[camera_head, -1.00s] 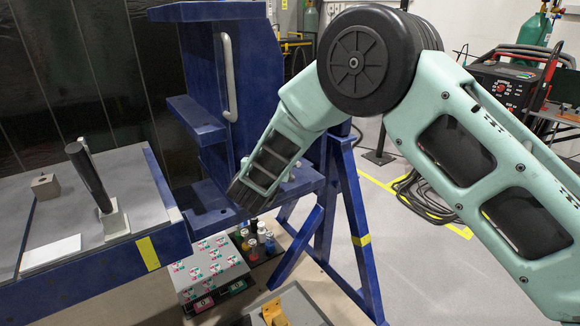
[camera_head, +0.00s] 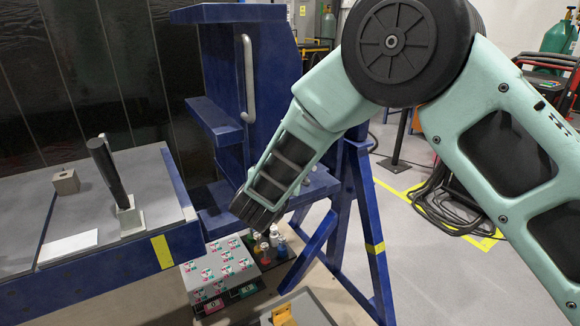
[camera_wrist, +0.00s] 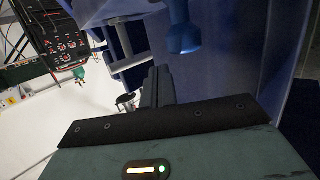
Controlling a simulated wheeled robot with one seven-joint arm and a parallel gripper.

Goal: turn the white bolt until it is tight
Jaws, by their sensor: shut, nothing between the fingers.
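The blue rotary jig (camera_head: 265,75) stands in the middle of the head view, with a pale vertical handle on its upright plate. My gripper (camera_wrist: 157,82) is shut and empty in the wrist view, and its fingers point toward the jig. A pale grey-white bolt-like part (camera_wrist: 127,62) with a wide head lies left of the fingertips, apart from them. A blue rounded knob-like part (camera_wrist: 183,35) hangs just above and right of the fingertips. In the head view my wrist covers part of the jig's lower shelf, and my fingertips are hidden. I cannot clearly make out the bolt there.
A grey-topped bench (camera_head: 105,205) with a dark upright cylinder (camera_head: 108,170) stands at left. A patterned box (camera_head: 220,268) and small bottles (camera_head: 274,238) sit below the jig. Cables (camera_head: 440,205) lie on the floor at right, where there is open room.

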